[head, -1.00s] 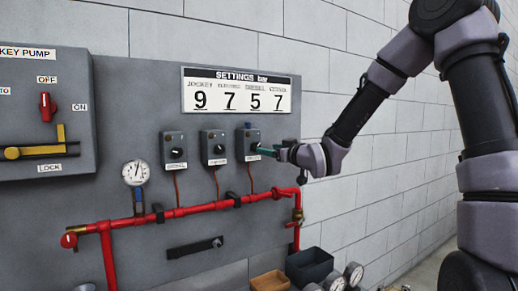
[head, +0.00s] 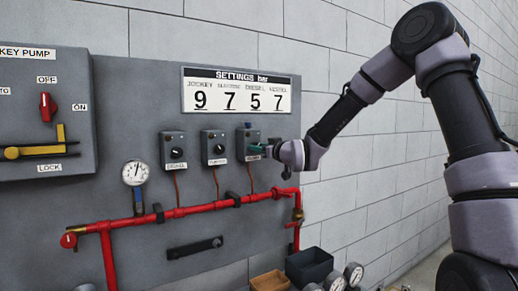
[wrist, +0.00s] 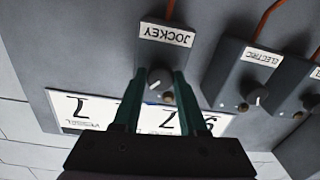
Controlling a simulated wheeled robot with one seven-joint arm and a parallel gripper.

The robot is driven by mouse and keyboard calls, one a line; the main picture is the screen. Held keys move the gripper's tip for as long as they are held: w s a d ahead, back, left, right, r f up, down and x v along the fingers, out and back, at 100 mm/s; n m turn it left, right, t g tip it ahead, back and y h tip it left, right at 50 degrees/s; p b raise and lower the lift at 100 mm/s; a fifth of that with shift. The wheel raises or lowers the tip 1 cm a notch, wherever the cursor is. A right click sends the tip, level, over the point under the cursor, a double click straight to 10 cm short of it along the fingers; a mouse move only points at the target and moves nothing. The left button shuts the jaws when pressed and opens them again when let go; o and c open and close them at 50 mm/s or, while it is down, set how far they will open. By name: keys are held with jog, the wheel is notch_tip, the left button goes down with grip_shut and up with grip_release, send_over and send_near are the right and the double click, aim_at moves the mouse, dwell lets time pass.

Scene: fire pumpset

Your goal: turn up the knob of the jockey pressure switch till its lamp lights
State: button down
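The jockey pressure switch is a dark grey box (wrist: 163,55) with a white JOCKEY label, seen upside down in the wrist view. It is the rightmost of three switch boxes in the head view (head: 248,137). Its dark round knob (wrist: 160,78) has a pale pointer mark. A small brownish lamp (wrist: 168,97) shows beside the knob and looks unlit. My gripper (wrist: 160,73) has its two dark green fingers on either side of the knob, with a small gap visible. In the head view my gripper (head: 256,148) covers the front of the switch.
The electric switch (wrist: 243,80) stands beside the jockey one, with another box beyond. A settings board (head: 237,92) hangs above, reading 9 under JOCKEY. A red pipe (head: 180,212) runs below with a gauge (head: 136,172). Bins (head: 309,265) stand at lower right.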

jog(key=shift+m, duration=0.5)
jog(key=shift+c, duration=2.2)
grip_release()
jog(key=v, duration=1.1)
